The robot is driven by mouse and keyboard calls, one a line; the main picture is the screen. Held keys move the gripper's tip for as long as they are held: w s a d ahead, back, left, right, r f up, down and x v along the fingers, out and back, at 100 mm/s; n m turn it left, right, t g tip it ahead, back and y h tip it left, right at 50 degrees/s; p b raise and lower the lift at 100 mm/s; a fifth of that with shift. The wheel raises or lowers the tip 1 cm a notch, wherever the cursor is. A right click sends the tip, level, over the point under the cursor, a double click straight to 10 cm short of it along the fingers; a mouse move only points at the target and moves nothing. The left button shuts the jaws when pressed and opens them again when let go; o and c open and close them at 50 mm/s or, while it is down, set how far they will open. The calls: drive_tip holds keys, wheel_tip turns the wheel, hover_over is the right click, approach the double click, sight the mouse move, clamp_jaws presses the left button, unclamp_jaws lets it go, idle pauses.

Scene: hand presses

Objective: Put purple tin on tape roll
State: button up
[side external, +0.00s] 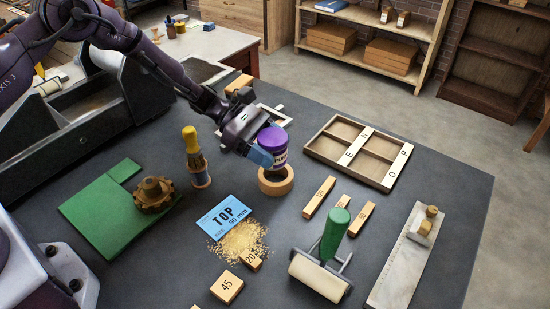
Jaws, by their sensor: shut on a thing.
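The purple tin (272,140) has a purple lid and a pale label band. My gripper (266,153) is shut on it, with a blue fingertip showing on its left side. The tin is roughly upright. The tape roll (275,182) is a tan ring lying flat on the dark table. The tin is right over the tape roll in this view. I cannot tell whether the tin's bottom touches the roll or hangs just above it. The back of the tin and the second finger are partly hidden.
A tool with a yellow knob (190,140) stands left of the roll. A blue TOP card (224,215) lies in front of it. A wooden divided tray (358,150) is to the right. Small wooden blocks (319,196) and a green-handled roller (325,260) are at front right.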

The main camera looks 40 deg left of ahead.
drive_tip(key=shift+w+d+f, duration=0.15)
drive_tip(key=shift+w+f, duration=0.2)
drive_tip(key=shift+f, duration=1.65)
drive_tip(key=shift+f, duration=0.1)
drive_tip(key=o, duration=1.1)
drive_tip(key=shift+c, duration=0.2)
drive_tip(key=v, duration=1.2)
